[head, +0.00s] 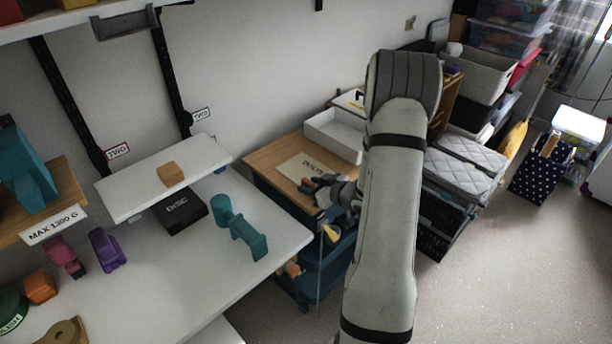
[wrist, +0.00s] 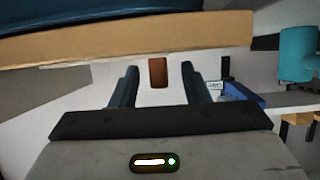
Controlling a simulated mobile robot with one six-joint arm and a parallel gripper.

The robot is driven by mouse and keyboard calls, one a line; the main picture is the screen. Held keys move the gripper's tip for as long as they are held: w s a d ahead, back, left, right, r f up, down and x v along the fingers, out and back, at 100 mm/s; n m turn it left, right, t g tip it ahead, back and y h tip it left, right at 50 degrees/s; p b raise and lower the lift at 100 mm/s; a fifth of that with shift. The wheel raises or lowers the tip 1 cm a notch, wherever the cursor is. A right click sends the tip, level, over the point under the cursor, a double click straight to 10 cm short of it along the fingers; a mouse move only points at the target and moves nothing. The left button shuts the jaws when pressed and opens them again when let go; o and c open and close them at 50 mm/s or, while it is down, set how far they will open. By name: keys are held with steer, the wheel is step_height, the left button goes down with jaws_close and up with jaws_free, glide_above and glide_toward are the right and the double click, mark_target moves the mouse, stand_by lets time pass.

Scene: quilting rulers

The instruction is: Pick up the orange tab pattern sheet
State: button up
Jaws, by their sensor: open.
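A pale pattern sheet (head: 299,168) with dark lettering lies on the wooden top of the blue cart in the head view. My gripper (head: 313,185) is at the sheet's near end, by the cart top's edge, and partly hides that end. In the wrist view my gripper (wrist: 159,70) is open, with one dark blue finger on each side of a brown-orange tab (wrist: 158,72). The tab sticks out from the wooden edge and sits between the fingertips, with a gap on both sides. Whether it is joined to the sheet is hard to see.
The blue cart's wooden top (head: 265,175) also bears a white open tray (head: 335,135) behind the sheet. A white table (head: 180,275) with a teal tool (head: 240,228) stands to the left. Grey floor (head: 480,280) is clear at right.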

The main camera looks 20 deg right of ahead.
jaws_close()
stand_by(0.4)
steer(key=shift+r, duration=0.1)
